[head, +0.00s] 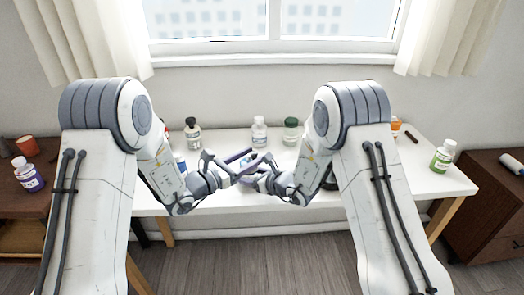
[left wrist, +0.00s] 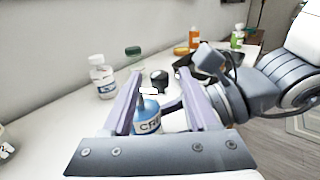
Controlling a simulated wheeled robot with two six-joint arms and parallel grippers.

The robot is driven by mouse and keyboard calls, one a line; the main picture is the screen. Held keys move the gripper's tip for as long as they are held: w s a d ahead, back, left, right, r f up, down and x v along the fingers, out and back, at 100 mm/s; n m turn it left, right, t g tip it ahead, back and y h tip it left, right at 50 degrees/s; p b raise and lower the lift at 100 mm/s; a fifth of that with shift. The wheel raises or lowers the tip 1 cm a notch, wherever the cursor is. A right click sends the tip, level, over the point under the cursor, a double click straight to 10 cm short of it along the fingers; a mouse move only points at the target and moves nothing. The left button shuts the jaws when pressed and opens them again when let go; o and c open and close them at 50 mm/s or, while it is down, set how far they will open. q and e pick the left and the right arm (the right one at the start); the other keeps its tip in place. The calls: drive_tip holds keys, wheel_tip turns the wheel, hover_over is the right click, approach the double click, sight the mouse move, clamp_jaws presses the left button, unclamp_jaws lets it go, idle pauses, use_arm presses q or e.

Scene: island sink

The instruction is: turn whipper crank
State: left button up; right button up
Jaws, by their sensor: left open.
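A small container with a blue label reading "CR…" (left wrist: 148,121), which looks like the whipper, stands between the fingers of my left gripper in the left wrist view. A black round knob (left wrist: 159,77) shows just beyond it; I cannot tell whether it is the crank. My left gripper (head: 243,160) is open, its purple fingers (left wrist: 160,88) on either side of the container. My right gripper (head: 264,169) comes in close from the right at the same spot. Its fingers are mostly hidden, so its grip is unclear. In the head view the grippers hide most of the whipper.
On the white table (head: 225,140) stand a dark-capped bottle (head: 193,134), a white bottle (head: 259,132), a green-capped jar (head: 291,131) and a green bottle (head: 443,155) at the right. Brown cabinets flank the table. The two grippers are very close together.

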use_arm(q)
drive_tip(key=shift+x, duration=2.25)
drive_tip(key=shift+c, duration=0.3)
clamp_jaws()
drive_tip(key=shift+m+g+h, duration=0.3)
drive_tip(key=shift+g, duration=0.1)
drive_tip(key=m+g+h, duration=0.1)
drive_tip(key=g, duration=0.1)
drive_tip(key=s+m+g+h, duration=0.1)
drive_tip(key=m+g, duration=0.1)
drive_tip(key=g, duration=0.1)
drive_tip(key=a+m+g+h, duration=0.1)
drive_tip(key=m+g, duration=0.1)
drive_tip(key=shift+s, duration=0.35)
drive_tip(key=shift+o, duration=0.3)
unclamp_jaws()
